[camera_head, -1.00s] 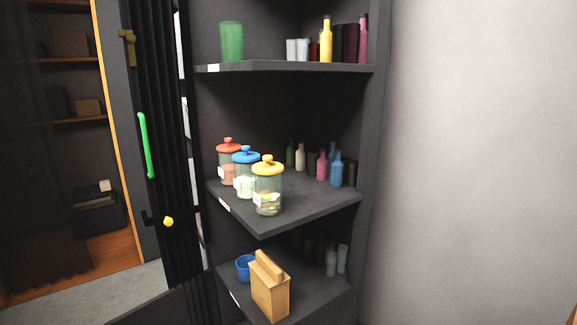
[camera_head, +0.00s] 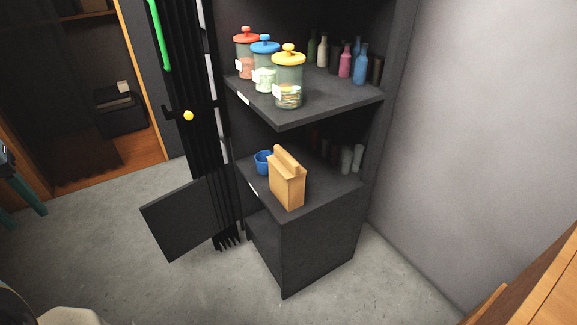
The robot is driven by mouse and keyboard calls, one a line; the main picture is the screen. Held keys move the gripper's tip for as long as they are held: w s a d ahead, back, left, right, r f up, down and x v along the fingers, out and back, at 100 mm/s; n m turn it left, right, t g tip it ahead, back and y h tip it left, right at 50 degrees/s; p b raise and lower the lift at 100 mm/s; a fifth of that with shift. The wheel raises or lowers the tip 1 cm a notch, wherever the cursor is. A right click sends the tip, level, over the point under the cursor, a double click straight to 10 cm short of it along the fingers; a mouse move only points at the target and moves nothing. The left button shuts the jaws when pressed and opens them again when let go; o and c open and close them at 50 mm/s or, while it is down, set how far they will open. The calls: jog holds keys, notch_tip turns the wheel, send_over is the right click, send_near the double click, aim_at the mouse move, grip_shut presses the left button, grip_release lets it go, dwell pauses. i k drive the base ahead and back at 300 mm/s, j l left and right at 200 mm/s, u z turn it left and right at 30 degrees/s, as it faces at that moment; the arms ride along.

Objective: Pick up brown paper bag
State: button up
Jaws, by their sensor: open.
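The brown paper bag (camera_head: 287,180) stands upright on the lowest open shelf (camera_head: 325,193) of the dark corner shelving unit, close to its front corner. Its top is folded. A small blue cup (camera_head: 263,162) is just behind it to the left, partly hidden by the bag. My gripper is not in view.
Lidded jars, including a yellow-lidded one (camera_head: 289,82), and several bottles stand on the shelf above the bag. Clear glasses (camera_head: 352,160) stand behind it. A dark open panel (camera_head: 187,217) juts out at left. Wooden furniture (camera_head: 535,280) is at lower right. Floor before the unit is clear.

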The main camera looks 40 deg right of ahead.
aim_at(287, 176)
jog(key=i+l+z, duration=0.25)
jog(key=z, duration=0.2)
jog(key=i+l+z, duration=0.2)
jog(key=z, duration=0.2)
jog(key=i+z, duration=0.45)
jog(key=k+l, duration=0.05)
jog(key=k, duration=0.05)
